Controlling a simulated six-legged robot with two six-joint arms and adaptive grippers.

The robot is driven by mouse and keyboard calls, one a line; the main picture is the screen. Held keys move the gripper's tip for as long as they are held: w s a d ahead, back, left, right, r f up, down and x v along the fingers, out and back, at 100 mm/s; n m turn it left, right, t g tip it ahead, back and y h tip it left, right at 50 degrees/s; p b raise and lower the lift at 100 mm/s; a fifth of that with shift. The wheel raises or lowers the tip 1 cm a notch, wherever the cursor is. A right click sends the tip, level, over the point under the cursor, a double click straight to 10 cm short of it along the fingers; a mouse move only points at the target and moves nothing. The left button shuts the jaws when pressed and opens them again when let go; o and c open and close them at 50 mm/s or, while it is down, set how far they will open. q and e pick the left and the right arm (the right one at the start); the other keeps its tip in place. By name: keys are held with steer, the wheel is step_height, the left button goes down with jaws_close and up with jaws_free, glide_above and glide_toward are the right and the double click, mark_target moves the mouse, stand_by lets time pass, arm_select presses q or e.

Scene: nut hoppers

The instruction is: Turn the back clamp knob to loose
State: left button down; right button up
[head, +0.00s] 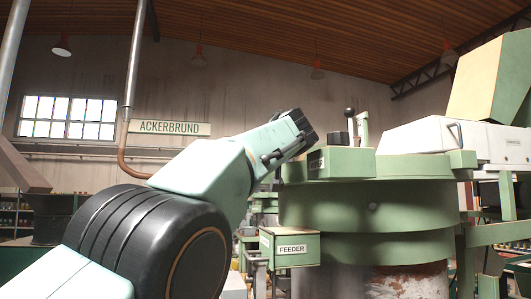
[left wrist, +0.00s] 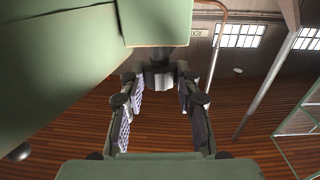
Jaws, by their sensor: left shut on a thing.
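My left gripper (head: 306,136) reaches in from the left, over the left end of a green block (head: 345,162) on top of the round green feeder bowl. In the left wrist view, which is upside down, the two fingers of my left gripper (left wrist: 160,92) are shut on a dark knob (left wrist: 157,76) that stands out from a green box (left wrist: 155,22). In the head view a black ribbed knob (head: 339,138) shows just right of the gripper. I cannot tell whether it is the knob held. No loose or tight mark is readable. My right gripper is in neither view.
A lever with a black ball (head: 350,112) and a green post (head: 363,128) stand close behind the ribbed knob. The round green bowl (head: 365,205) fills the centre right. A white housing (head: 430,136) is to the right. A FEEDER box (head: 290,248) sits below the gripper.

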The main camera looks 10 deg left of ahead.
arm_select(q)
steer(key=shift+r, duration=0.15)
steer(key=c, duration=1.4)
jaws_free()
steer(key=o, duration=0.4)
steer(key=shift+a, duration=0.1)
steer(key=shift+o, duration=0.2)
